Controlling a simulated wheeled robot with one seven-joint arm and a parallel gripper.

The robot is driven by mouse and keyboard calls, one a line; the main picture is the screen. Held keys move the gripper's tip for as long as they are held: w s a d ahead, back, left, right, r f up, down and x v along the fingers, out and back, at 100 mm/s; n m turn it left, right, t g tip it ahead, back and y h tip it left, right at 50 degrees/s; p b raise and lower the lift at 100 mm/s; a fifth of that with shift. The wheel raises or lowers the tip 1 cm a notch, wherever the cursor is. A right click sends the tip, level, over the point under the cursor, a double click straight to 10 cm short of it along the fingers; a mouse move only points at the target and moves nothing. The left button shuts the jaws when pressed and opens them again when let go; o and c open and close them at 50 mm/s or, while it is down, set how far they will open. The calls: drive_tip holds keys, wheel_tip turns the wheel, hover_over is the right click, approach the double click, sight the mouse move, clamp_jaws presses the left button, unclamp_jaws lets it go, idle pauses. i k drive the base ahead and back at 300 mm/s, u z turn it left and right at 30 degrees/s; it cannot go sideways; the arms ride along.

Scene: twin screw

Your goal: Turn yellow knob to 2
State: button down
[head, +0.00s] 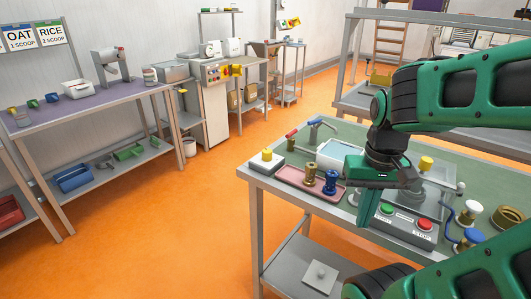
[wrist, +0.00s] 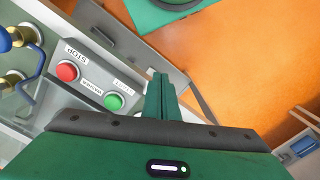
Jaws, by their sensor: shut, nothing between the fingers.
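Two yellow knobs show in the head view, and I cannot tell a number scale on either. One yellow knob (head: 267,154) sits on a small white block at the left end of the green-topped table. Another yellow knob (head: 426,162) stands behind the button box, right of my gripper. My gripper (head: 366,217) points down with its fingers together and empty, at the left end of the button box. In the wrist view its fingers (wrist: 160,80) are closed, beside the green button. No yellow knob shows in the wrist view.
The grey button box (head: 398,220) has a green START button (head: 387,209) and a red STOP button (head: 425,224). A pink tray (head: 290,178) with brass and blue pieces lies to the left. Blue and white knobs and a brass ring (head: 507,217) stand at right.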

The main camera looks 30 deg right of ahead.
sight(267, 154)
drive_tip(key=k, duration=1.25)
drive_tip(key=u, duration=0.8)
drive_tip(key=i, duration=1.8)
drive_tip(key=z, duration=0.65)
